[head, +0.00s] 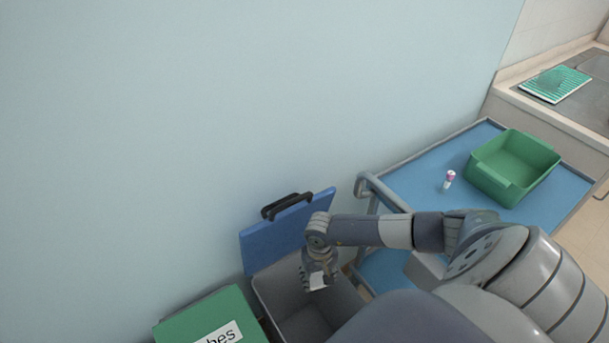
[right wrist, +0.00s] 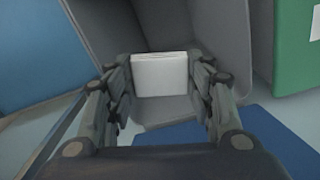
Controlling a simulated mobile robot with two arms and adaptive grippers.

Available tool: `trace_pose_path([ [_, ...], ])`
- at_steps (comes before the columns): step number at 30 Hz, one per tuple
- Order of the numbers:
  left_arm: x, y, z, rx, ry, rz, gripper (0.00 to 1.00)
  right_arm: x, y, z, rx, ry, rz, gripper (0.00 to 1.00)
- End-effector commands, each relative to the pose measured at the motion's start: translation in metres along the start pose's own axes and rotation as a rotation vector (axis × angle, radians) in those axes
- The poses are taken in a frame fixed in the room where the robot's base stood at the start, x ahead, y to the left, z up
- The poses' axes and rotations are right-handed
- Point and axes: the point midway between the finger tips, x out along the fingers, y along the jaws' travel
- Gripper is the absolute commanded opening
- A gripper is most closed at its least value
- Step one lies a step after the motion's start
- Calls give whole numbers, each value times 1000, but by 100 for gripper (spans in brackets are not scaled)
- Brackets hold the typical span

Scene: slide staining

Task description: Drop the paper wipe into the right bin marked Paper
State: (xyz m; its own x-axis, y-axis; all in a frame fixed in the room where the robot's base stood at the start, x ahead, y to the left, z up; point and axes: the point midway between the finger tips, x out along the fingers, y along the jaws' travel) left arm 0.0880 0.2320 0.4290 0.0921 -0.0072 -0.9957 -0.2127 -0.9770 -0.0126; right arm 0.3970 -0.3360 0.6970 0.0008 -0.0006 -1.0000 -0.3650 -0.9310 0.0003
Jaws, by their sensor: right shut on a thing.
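The paper wipe (right wrist: 160,75) is a small white folded piece between the fingers of my right gripper in the right wrist view. It also shows as a small white patch in the head view (head: 317,281). My right gripper (head: 319,284) is shut on it and hangs over the opening of a grey bin (head: 303,321), whose blue lid (head: 286,231) stands raised against the wall. The bin is empty as far as I see; its front part is hidden by my arm. No label shows on it. My left gripper is not in view.
Left of the grey bin is a bin with a green lid (head: 203,316), shut, its label partly cut off and ending in "hes". To the right is a blue-topped cart (head: 415,185) with a green tub (head: 511,165) and a small vial (head: 448,179). A wall stands behind.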

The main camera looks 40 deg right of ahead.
Motion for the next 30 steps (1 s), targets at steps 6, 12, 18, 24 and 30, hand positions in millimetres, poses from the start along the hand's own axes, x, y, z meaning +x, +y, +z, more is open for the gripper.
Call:
trace_pose_path([
  [6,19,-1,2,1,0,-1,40,29,-1,1,2,-2,-1,42],
  [12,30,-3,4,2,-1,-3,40,48,-1,0,2,-2,-1,42],
  [18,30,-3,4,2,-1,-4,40,49,-1,0,1,-1,-1,42],
  [24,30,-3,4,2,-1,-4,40,49,-1,0,0,-1,-1,67],
  [30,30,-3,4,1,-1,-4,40,49,-1,0,0,-1,-1,72],
])
